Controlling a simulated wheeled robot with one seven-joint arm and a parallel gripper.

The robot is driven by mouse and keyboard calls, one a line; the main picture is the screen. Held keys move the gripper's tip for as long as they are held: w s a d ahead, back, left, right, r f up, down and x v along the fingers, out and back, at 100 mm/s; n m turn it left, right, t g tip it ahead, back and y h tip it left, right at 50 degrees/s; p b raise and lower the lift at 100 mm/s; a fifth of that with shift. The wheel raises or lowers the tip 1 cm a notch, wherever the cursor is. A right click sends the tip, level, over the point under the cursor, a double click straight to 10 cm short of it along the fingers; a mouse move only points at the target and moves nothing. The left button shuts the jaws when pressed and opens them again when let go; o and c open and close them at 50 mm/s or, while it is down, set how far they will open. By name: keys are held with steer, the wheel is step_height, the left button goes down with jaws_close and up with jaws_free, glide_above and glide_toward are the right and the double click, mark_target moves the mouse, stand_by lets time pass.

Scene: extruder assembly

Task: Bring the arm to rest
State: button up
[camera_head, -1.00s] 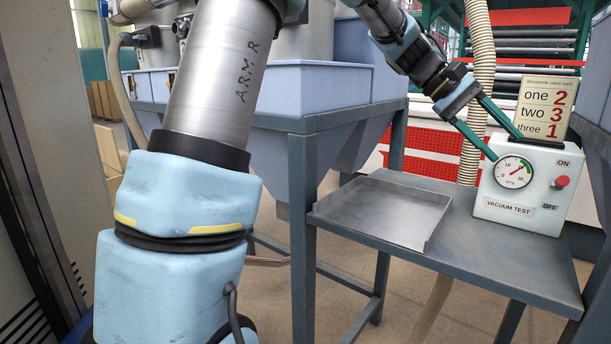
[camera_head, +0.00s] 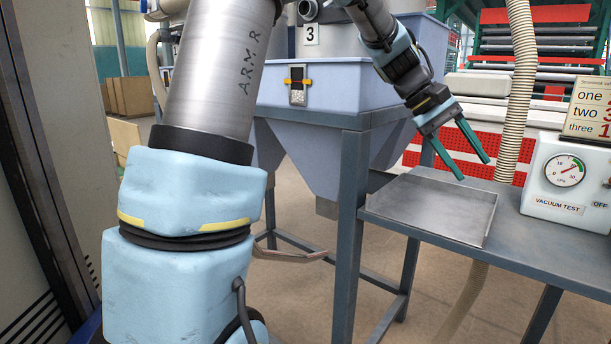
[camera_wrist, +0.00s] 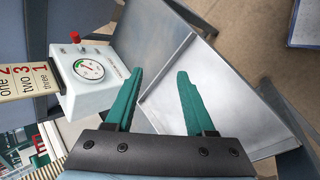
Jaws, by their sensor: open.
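My gripper (camera_head: 474,163) has two teal fingers, spread apart with nothing between them. It hangs in the air above the shallow metal tray (camera_head: 436,206), near the tray's back edge. In the wrist view my gripper (camera_wrist: 154,88) shows both fingers apart over the bare tray and bench. My arm reaches in from the top of the head view, with its pale blue joints near the hopper.
The white vacuum test box (camera_head: 556,199) with a round gauge stands on the grey bench (camera_head: 520,248), right of the tray. A number card (camera_head: 592,108) rises behind it. A ribbed hose (camera_head: 521,90) runs behind the bench. A blue hopper (camera_head: 325,150) stands left.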

steer(key=w+a+f+t+y, duration=0.25)
steer(key=a+f, duration=0.45)
steer(key=a, duration=0.4)
steer(key=s+a+f+y, duration=0.1)
steer(key=s+a+f, duration=0.1)
steer(key=a, duration=0.6)
steer(key=s+a+f+t+y, duration=0.1)
steer(key=a+f, duration=0.3)
steer(key=a, duration=0.5)
steer(key=s+a+f+t+y, duration=0.1)
steer(key=s+a+f+y, duration=0.1)
steer(key=a, duration=0.6)
steer(key=shift+s+a+f+y+p, duration=0.35)
steer(key=shift+s+a+f+p, duration=0.05)
steer(key=shift+s+f, duration=0.4)
steer(key=shift+t, duration=0.25)
